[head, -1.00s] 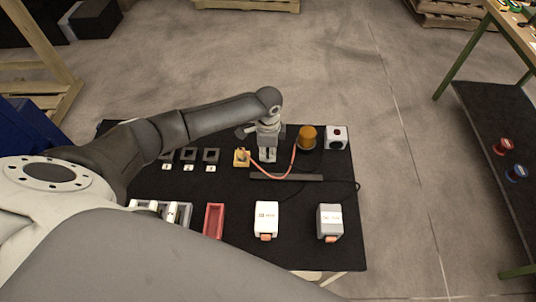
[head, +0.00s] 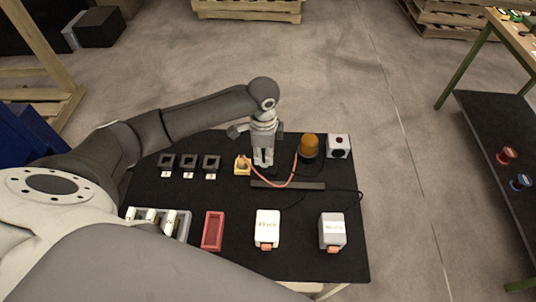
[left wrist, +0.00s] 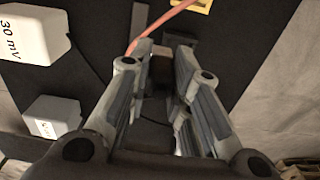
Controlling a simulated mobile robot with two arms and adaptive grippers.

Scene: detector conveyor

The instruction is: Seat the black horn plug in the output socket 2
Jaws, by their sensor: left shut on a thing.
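My left gripper (head: 264,161) points down over the black mat, between the yellow block and the amber beacon. In the left wrist view its fingers (left wrist: 157,62) are shut on a small dark thing, which I take for the black horn plug (left wrist: 158,78); the fingers and shadow hide most of it. Three dark square sockets stand in a row to the left of the gripper, each with a small white label; the middle one (head: 188,163) is apart from the gripper. The label numbers are too small to read. My right gripper is not in view.
A yellow block (head: 242,168) with a red cable stands just left of the gripper. The amber beacon (head: 309,147) and a button box (head: 339,146) stand right. A dark bar (head: 288,184), red tray (head: 212,231), white box (head: 267,226) and grey box (head: 332,231) lie nearer.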

